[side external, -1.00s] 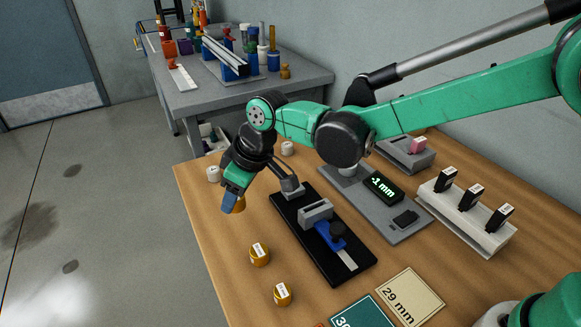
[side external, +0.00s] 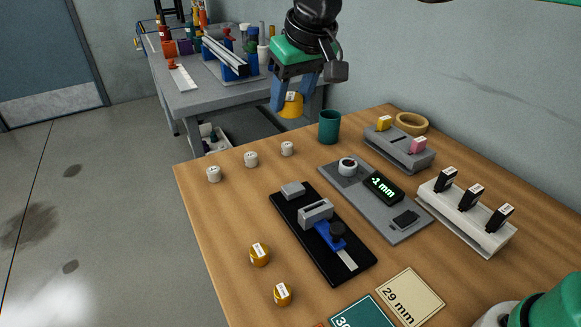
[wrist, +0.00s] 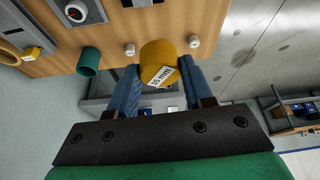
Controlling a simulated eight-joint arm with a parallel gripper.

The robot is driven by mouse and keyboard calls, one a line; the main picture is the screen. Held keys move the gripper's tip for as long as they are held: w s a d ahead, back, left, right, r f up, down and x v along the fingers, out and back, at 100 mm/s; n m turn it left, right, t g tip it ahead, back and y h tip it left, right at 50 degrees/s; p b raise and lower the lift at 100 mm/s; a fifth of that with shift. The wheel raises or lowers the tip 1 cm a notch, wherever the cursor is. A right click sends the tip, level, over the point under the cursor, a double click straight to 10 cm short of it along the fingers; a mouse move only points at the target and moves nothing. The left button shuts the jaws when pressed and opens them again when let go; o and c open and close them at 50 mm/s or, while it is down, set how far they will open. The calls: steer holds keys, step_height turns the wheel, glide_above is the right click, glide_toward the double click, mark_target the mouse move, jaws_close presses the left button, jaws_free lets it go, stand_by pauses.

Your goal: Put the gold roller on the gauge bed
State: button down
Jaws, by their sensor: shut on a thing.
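My gripper (side external: 291,99) is shut on a gold roller (side external: 290,106) and holds it in the air above the far side of the wooden table. In the wrist view the roller (wrist: 159,60) sits between my two blue fingers, its white label reading what looks like 35 mm. Two other gold rollers (side external: 260,256) (side external: 282,294) stand on the table near the front left. The black bed (side external: 288,211) with grey blocks and a blue slide lies mid-table, nothing gold on it. Beside it is a grey gauge plate (side external: 400,232) with a display reading -1 mm.
Three white rollers (side external: 251,159) stand along the back left. A teal cup (side external: 329,127), a tape ring (side external: 411,123) and a grey block holder (side external: 405,153) stand at the back. A white rack (side external: 470,225) is at right. Cards (side external: 407,297) lie in front.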

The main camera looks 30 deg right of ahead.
steer(key=d+m, duration=0.1)
steer(key=d, duration=0.1)
steer(key=m, duration=0.1)
glide_toward(301, 203)
steer(key=shift+h, duration=0.4)
steer(key=x, duration=0.6)
steer(key=shift+a, duration=0.3)
steer(key=shift+f, duration=0.15)
steer(key=shift+c, duration=1.7)
jaws_free()
